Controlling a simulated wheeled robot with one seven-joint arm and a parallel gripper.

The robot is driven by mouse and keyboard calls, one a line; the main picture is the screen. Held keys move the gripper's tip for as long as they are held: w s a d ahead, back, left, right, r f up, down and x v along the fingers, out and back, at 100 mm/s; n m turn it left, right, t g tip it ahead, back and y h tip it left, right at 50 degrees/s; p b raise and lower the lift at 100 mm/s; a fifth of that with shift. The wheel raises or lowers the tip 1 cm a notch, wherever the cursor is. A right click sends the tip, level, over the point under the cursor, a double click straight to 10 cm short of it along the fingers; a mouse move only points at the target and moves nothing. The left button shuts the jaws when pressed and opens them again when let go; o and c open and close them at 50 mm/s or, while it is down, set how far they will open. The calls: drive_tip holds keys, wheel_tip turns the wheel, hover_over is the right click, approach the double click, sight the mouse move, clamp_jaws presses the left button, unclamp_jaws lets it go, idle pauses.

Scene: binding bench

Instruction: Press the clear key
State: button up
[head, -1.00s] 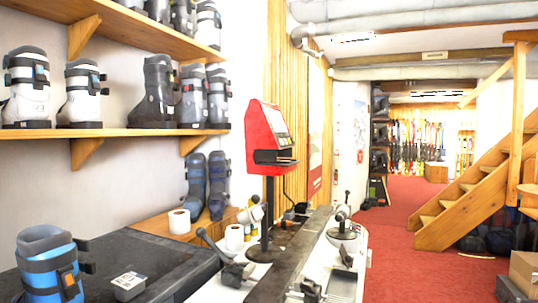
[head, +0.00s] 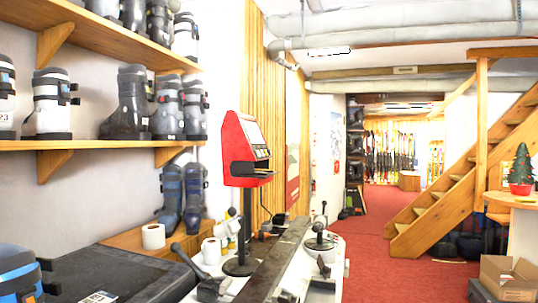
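No key marked clear can be made out. A red machine (head: 241,150) stands on a dark post at the bench, with a pale panel on its sloping face and small details below it, too small to read. A small device with a pale top (head: 97,298) shows at the bottom edge on the black counter, mostly cut off by the frame. I cannot tell which of these carries the clear key. My gripper is not in view.
The black counter (head: 128,270) fills the lower left, with a blue boot (head: 17,270) at its edge. Paper rolls (head: 153,236) and a bench with clamps (head: 318,242) stand beyond. Shelves of ski boots line the left wall. Red carpet (head: 372,262) lies open ahead, right of the bench.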

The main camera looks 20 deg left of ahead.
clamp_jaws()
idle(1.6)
